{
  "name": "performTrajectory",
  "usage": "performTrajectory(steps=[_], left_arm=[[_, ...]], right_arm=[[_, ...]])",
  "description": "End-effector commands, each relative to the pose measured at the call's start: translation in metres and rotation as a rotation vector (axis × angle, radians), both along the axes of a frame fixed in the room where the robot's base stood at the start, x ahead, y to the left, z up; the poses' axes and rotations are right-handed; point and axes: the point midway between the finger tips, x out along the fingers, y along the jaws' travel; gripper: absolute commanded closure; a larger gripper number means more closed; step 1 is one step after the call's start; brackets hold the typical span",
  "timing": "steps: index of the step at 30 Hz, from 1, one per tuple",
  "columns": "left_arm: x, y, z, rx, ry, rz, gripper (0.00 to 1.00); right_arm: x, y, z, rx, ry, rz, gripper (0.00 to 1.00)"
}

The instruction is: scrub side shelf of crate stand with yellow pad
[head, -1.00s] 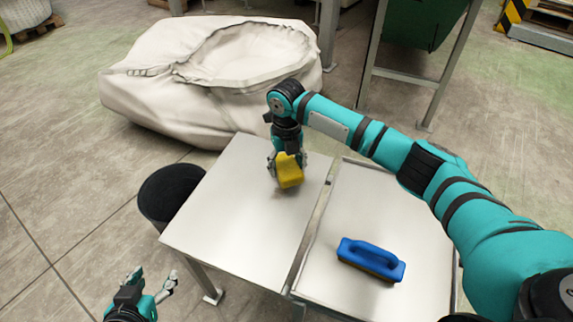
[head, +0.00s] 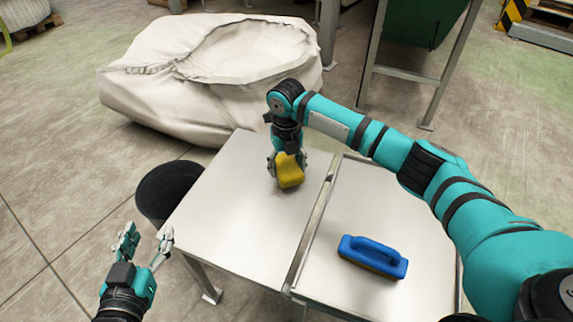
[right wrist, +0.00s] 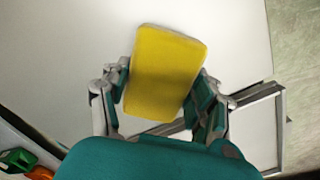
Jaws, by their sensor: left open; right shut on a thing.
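The yellow pad (head: 290,174) is held in my right gripper (head: 287,162), over the far part of the pale metal side shelf (head: 232,215). In the right wrist view the pad (right wrist: 165,70) sits between both fingers of that gripper (right wrist: 163,88). Its underside is hidden, so I cannot tell whether it touches the shelf. The crate stand's rimmed top (head: 322,270) adjoins the shelf on the right. My left gripper (head: 147,236) is open and empty, left of the shelf's near left edge.
A blue-handled brush (head: 373,254) lies on the stand's rimmed top. A black bin (head: 168,190) stands by the shelf's left edge. A big white sack (head: 150,85) lies behind. Most of the shelf's surface is clear.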

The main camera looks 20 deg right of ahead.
Motion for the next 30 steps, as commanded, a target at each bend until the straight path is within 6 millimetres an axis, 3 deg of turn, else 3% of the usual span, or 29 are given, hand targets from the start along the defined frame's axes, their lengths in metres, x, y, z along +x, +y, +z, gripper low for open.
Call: performTrajectory(steps=[30], left_arm=[[0.003, -0.001, 0.008, -0.01, -0.046, -0.001, 0.46]], right_arm=[[0.0, 0.0, -0.011, 0.001, 0.0, 0.0, 0.65]])
